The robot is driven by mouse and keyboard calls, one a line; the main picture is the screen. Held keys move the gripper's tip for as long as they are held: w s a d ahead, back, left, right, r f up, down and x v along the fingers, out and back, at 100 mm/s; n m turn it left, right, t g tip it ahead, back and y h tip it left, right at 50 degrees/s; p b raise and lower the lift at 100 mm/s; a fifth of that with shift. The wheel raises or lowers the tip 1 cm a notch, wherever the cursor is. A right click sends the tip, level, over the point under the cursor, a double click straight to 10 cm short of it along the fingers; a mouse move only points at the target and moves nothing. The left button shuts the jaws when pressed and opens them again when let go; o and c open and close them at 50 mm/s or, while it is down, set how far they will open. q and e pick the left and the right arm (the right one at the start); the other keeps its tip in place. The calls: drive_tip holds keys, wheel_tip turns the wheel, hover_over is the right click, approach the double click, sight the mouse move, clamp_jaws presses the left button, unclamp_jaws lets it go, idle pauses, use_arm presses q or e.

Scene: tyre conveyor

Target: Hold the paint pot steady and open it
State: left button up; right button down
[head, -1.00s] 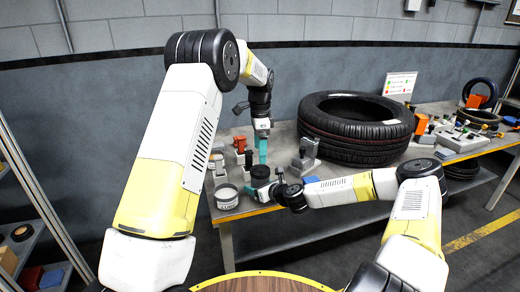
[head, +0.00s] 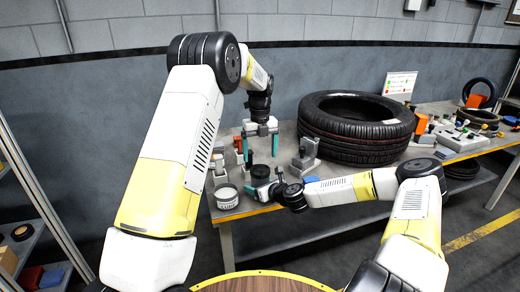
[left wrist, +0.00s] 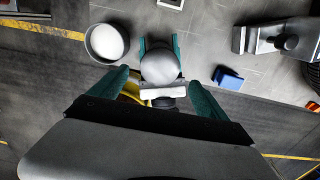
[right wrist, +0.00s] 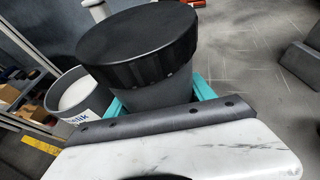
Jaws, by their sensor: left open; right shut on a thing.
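The paint pot (right wrist: 150,85) has a dark grey body and a wide black ribbed lid (right wrist: 137,45); it stands upright in the right wrist view. My right gripper (right wrist: 160,96) is shut around its body below the lid. In the head view the black lid (head: 260,171) shows near the bench's front edge. My left gripper (head: 260,154) points straight down above the pot, its teal fingers apart. In the left wrist view the round lid top (left wrist: 160,66) lies between the open fingers, looking pale with glare. Contact between these fingers and the lid cannot be told.
A blue block (left wrist: 228,77) and a grey metal fixture (head: 305,155) stand to the right. A large tyre (head: 355,128) lies behind them.

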sight(260, 169)
use_arm(q)
drive_tip(key=shift+f, duration=3.15)
